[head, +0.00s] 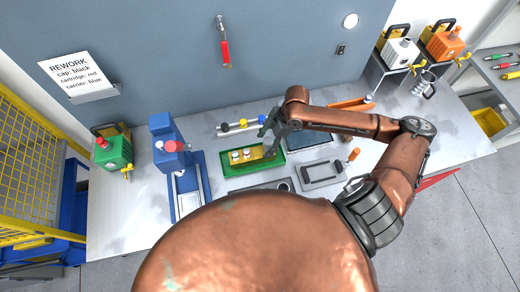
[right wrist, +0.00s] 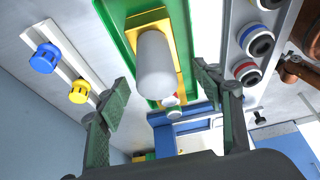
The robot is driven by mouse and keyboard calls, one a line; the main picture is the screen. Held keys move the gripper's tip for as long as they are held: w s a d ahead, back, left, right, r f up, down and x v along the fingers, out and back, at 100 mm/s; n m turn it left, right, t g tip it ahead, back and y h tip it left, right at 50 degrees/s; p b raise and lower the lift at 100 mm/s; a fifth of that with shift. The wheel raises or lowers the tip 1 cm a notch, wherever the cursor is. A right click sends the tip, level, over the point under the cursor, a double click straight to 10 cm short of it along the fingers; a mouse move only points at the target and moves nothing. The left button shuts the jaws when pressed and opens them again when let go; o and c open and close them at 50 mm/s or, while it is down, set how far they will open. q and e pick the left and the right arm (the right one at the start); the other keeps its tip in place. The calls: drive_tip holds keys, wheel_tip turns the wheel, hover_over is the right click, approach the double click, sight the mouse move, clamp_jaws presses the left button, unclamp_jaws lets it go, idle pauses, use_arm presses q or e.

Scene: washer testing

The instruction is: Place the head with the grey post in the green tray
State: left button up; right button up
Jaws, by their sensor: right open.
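The green tray (head: 233,171) lies in the middle of the bench with a yellow block (head: 256,153) in it. Small white pieces (head: 240,154) stand on the block. In the right wrist view, a rounded grey post (right wrist: 154,65) rises from the yellow block (right wrist: 148,20) inside the green tray (right wrist: 112,12). My right gripper (head: 269,143) is over the tray's right part. In the wrist view, its open fingers (right wrist: 160,92) are on either side of the post, apart from it. The post's base is partly hidden. My left gripper is not in view.
A rail with blue (right wrist: 43,60) and yellow (right wrist: 79,92) knobs lies behind the tray. Ringed round parts (right wrist: 256,41) sit in a grey holder on the tray's other side. A blue press (head: 168,150) stands left. A grey tray (head: 322,174) lies right.

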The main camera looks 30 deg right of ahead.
drive_tip(key=shift+v, duration=2.3)
idle(0.6)
